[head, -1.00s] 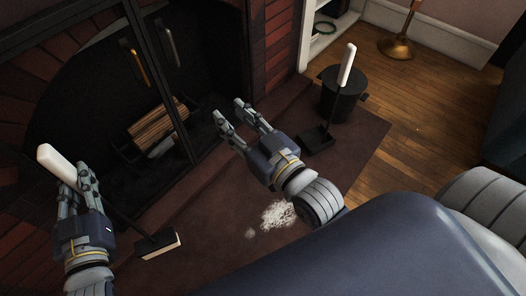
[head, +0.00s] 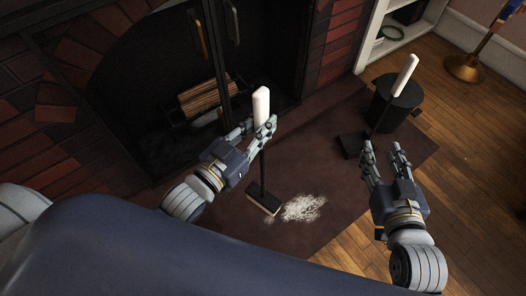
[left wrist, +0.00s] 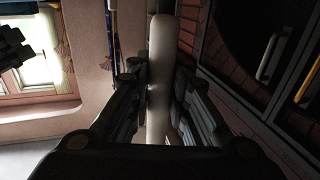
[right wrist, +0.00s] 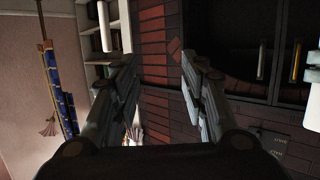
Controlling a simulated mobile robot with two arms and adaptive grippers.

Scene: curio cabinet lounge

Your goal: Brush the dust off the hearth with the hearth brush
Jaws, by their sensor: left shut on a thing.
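The hearth brush has a white handle (head: 261,106), a dark shaft and a dark head with pale bristles (head: 262,205). My left gripper (head: 262,130) is shut on its handle, which also shows between the fingers in the left wrist view (left wrist: 159,85). The brush is nearly upright, its head low at the left edge of the pale dust (head: 304,208). I cannot tell whether the bristles touch the floor. The dust lies on the dark reddish hearth (head: 335,185). My right gripper (head: 384,152) is open and empty, near the hearth's right edge; its parted fingers show in the right wrist view (right wrist: 160,70).
The fireplace with logs (head: 205,98) and glass doors is behind. Wooden floor (head: 465,150) is open at the right.

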